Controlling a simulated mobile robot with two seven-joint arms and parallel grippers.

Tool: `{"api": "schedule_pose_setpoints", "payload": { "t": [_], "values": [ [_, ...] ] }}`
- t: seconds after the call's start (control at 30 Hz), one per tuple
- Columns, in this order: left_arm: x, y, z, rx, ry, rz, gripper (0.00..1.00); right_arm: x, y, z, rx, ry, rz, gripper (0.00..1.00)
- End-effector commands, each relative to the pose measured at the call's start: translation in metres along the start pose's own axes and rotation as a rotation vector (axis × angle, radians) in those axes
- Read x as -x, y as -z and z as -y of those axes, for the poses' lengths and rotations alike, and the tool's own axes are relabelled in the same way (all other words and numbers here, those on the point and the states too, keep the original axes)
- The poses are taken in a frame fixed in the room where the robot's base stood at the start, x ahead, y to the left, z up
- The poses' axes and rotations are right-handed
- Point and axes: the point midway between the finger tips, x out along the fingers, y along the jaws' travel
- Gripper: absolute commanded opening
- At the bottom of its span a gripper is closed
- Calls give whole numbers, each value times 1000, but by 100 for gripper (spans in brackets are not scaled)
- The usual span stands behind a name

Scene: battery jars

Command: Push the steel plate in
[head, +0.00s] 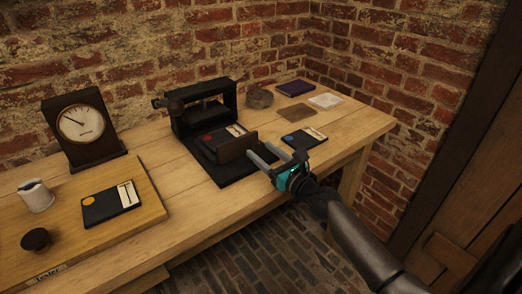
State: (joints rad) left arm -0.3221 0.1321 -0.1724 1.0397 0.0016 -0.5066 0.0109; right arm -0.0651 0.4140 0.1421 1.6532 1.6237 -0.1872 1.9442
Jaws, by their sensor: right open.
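A brown upright plate (238,147) stands at the front of a black press-like frame (240,97) on the wooden table. I cannot tell from its colour whether it is steel. Behind it, a dark card with a red dot (207,138) lies on the frame's black base (246,169). A flat brown-grey square (295,113) lies further back on the right; its material is also unclear. My right gripper (262,152) is open and empty, with its fingers just right of the upright plate. I cannot tell whether they touch it. My left gripper is out of view.
A dark card with a blue dot (303,139) lies close behind my right gripper. A purple block (295,88), a pale clear piece (325,100) and a round grey dish (260,98) stand at the back. A dial (82,124), a cup (35,196) and another card (112,205) are left.

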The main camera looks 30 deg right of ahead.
Motion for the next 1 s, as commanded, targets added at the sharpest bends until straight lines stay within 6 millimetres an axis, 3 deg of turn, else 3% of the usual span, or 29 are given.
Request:
{"api": "schedule_pose_setpoints", "payload": {
  "t": [0.2, 0.5, 1.0],
  "values": [
    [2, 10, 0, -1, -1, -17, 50, -12, 0, 0, 0, 1, 1, 61],
    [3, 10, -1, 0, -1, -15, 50, -13, 0, 0, 1, 0, 0, 60],
    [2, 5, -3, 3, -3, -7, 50, -12, 0, 0, 1, 0, 0, 4]
  ]
}}
